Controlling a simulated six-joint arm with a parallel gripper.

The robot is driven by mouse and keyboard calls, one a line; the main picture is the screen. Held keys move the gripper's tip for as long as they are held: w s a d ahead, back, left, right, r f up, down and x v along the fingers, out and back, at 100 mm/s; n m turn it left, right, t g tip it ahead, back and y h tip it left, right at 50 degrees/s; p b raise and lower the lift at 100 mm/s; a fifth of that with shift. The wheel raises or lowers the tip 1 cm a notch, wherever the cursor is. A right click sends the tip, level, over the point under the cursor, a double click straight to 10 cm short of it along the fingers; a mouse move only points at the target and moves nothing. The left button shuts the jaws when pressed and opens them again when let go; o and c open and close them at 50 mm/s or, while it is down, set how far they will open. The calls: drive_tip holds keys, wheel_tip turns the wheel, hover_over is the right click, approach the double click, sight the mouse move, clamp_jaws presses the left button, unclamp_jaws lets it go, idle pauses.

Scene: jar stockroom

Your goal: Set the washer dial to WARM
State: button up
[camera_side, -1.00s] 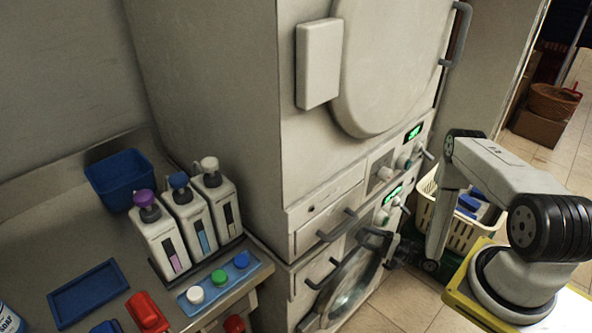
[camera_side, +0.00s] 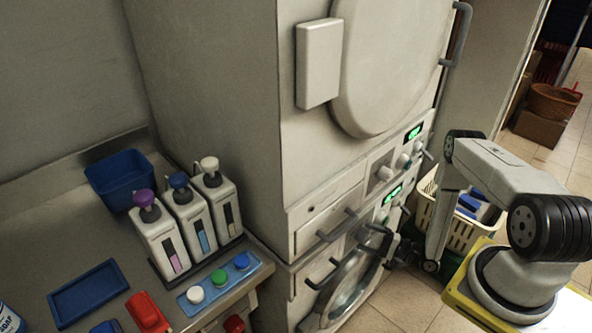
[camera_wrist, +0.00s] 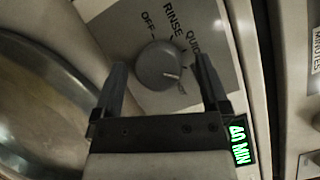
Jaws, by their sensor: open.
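The washer dial (camera_wrist: 158,66) is a round grey knob on a grey panel in the wrist view. Its pale pointer line points right and slightly down, past QUICK on the scale. OFF, RINSE and part of QUICK are readable; I cannot read WARM, and the right finger covers part of the scale. My gripper (camera_wrist: 160,63) is open, with one finger on each side of the dial and gaps visible between. In the side view, my wrist (camera_side: 406,251) is in front of the washer's panel, and the washer's round door (camera_side: 350,287) is below.
A green display (camera_wrist: 239,141) reads 40 MIN beside the dial. A second machine with a large round door (camera_side: 385,70) stands above the washer. A cream basket (camera_side: 466,232) stands behind my arm. At left, a counter holds dispensers (camera_side: 165,240), a blue bin (camera_side: 121,180) and colored buttons.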

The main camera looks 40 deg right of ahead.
drive_tip(key=shift+s, duration=0.1)
drive_tip(key=shift+v, duration=1.1)
wheel_tip(320, 180, up, 7)
drive_tip(key=s, duration=0.2)
drive_tip(key=shift+d, duration=0.5)
drive_tip(key=shift+s+f, duration=0.1)
drive_tip(key=shift+f, duration=0.05)
